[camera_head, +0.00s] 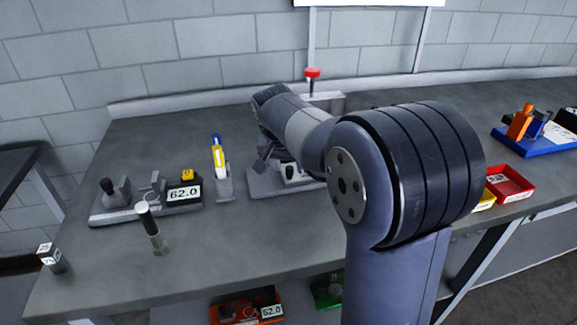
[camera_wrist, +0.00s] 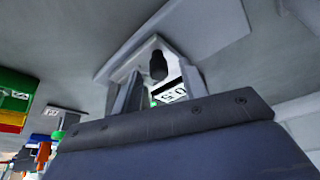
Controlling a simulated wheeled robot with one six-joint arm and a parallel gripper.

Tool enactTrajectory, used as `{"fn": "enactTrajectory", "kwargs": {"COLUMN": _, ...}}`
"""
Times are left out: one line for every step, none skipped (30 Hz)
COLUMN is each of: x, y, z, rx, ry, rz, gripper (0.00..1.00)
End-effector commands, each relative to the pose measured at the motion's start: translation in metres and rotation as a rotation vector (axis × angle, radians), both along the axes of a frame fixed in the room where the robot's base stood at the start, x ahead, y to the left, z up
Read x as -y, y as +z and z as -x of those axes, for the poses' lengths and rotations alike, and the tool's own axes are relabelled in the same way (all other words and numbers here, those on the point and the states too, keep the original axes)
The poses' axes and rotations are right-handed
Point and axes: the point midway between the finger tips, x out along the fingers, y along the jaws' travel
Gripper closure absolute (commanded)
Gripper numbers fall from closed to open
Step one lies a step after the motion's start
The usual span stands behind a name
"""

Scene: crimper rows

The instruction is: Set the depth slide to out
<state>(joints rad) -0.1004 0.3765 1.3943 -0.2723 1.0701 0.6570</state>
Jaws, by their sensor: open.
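A grey crimper fixture (camera_head: 262,186) with a red-topped post (camera_head: 312,74) stands on the bench in the head view, partly hidden by my arm. In the wrist view, a short black knob (camera_wrist: 158,67) stands upright on a pale grey base (camera_wrist: 205,25); I cannot tell for sure whether it is the depth slide's knob. A white label (camera_wrist: 172,95) with dark figures sits just below it. My gripper (camera_wrist: 160,73) is open, its two fingers on either side of the knob in the picture. Whether they touch it cannot be told. In the head view the fingers are hard to make out.
A fixture reading 62.0 (camera_head: 184,194) stands left on the bench, with a yellow-and-blue tool (camera_head: 219,156) and a grey cylinder (camera_head: 152,230) near it. A red bin (camera_head: 510,184) and a blue fixture (camera_head: 537,140) are right. The front-left bench is mostly clear.

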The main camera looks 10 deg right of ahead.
Motion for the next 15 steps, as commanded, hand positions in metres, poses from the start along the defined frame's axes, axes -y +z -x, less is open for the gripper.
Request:
{"fn": "enactTrajectory", "kwargs": {"x": 0.0008, "y": -0.0031, "z": -0.0009, "rx": 0.0, "ry": 0.0, "rz": 0.0, "gripper": 0.58}}
{"fn": "enactTrajectory", "kwargs": {"x": 0.0011, "y": -0.004, "z": -0.0012, "rx": 0.0, "ry": 0.0, "rz": 0.0, "gripper": 0.58}}
{"fn": "enactTrajectory", "kwargs": {"x": 0.0013, "y": -0.0048, "z": -0.0016, "rx": 0.0, "ry": 0.0, "rz": 0.0, "gripper": 0.58}}
{"fn": "enactTrajectory", "kwargs": {"x": 0.0014, "y": -0.0051, "z": -0.0016, "rx": 0.0, "ry": 0.0, "rz": 0.0, "gripper": 0.58}}
{"fn": "enactTrajectory", "kwargs": {"x": 0.0014, "y": -0.0053, "z": -0.0017, "rx": 0.0, "ry": 0.0, "rz": 0.0, "gripper": 0.58}}
{"fn": "enactTrajectory", "kwargs": {"x": 0.0014, "y": -0.0053, "z": -0.0017, "rx": 0.001, "ry": 0.0, "rz": 0.0, "gripper": 0.58}}
{"fn": "enactTrajectory", "kwargs": {"x": 0.0014, "y": -0.0053, "z": -0.0017, "rx": 0.001, "ry": 0.0, "rz": 0.0, "gripper": 0.58}}
{"fn": "enactTrajectory", "kwargs": {"x": 0.0015, "y": -0.0051, "z": -0.0018, "rx": 0.001, "ry": 0.0, "rz": 0.0, "gripper": 0.58}}
{"fn": "enactTrajectory", "kwargs": {"x": 0.0014, "y": -0.005, "z": -0.0017, "rx": 0.001, "ry": 0.0, "rz": 0.0, "gripper": 0.58}}
{"fn": "enactTrajectory", "kwargs": {"x": 0.0014, "y": -0.0051, "z": -0.0016, "rx": 0.0, "ry": 0.0, "rz": 0.0, "gripper": 0.58}}
{"fn": "enactTrajectory", "kwargs": {"x": 0.0014, "y": -0.0051, "z": -0.0016, "rx": 0.001, "ry": 0.0, "rz": 0.0, "gripper": 0.59}}
{"fn": "enactTrajectory", "kwargs": {"x": 0.0013, "y": -0.005, "z": -0.0017, "rx": 0.001, "ry": 0.0, "rz": 0.0, "gripper": 0.63}}
{"fn": "enactTrajectory", "kwargs": {"x": 0.0013, "y": -0.005, "z": -0.0017, "rx": 0.0, "ry": 0.0, "rz": 0.0, "gripper": 0.65}}
{"fn": "enactTrajectory", "kwargs": {"x": 0.0013, "y": -0.005, "z": -0.0017, "rx": 0.001, "ry": 0.0, "rz": 0.0, "gripper": 0.68}}
{"fn": "enactTrajectory", "kwargs": {"x": 0.0013, "y": -0.0049, "z": -0.0016, "rx": 0.001, "ry": 0.0, "rz": 0.0, "gripper": 0.71}}
